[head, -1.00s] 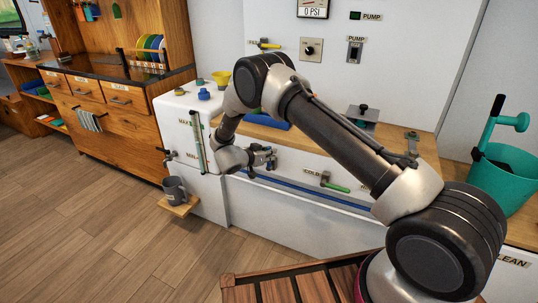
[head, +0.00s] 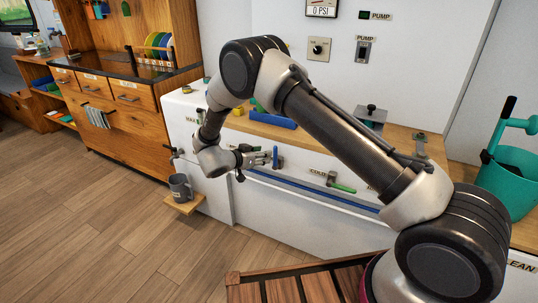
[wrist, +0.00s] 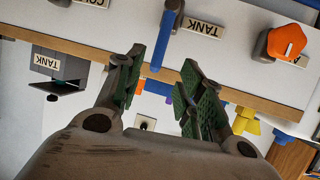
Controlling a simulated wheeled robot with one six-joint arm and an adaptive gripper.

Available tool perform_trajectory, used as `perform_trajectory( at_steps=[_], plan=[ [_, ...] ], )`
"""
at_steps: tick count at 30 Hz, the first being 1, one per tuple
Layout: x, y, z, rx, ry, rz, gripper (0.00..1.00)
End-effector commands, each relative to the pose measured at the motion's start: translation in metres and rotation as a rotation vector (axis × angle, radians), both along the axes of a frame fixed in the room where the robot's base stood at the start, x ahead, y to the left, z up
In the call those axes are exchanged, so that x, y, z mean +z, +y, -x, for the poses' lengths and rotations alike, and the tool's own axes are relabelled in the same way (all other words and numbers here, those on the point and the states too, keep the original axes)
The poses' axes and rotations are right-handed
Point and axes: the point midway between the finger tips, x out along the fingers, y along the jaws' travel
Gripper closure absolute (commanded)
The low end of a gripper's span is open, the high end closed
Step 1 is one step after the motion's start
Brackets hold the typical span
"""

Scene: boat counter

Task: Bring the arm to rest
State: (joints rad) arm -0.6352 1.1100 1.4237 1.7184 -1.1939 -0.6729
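My arm is bent over the white counter, not folded in. My gripper (head: 266,158) is in front of the counter's front panel, close to a blue valve handle (head: 276,157). In the wrist view my gripper (wrist: 160,82) is open, its green-padded fingers apart with nothing held. The blue handle (wrist: 162,42) shows beyond the gap between the fingers, beside a TANK label (wrist: 202,27). I cannot tell how near the fingertips are to it.
A green-handled valve (head: 340,186) is to the right on the panel. A grey mug (head: 180,187) stands on a small wooden shelf (head: 184,206) at the left. An orange knob (wrist: 287,42) shows in the wrist view. Floor at left is clear.

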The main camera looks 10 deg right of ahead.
Motion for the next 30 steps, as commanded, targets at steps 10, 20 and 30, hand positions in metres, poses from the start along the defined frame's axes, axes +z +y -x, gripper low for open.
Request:
perform_trajectory(
  at_steps=[10,20,30],
  plan=[
    [0.008,0.015,0.014,0.0,0.001,0.001,0.62],
    [-0.005,0.028,0.007,0.033,-0.012,-0.097,0.62],
    [-0.053,0.119,0.02,0.6,0.272,-0.492,0.62]
  ],
)
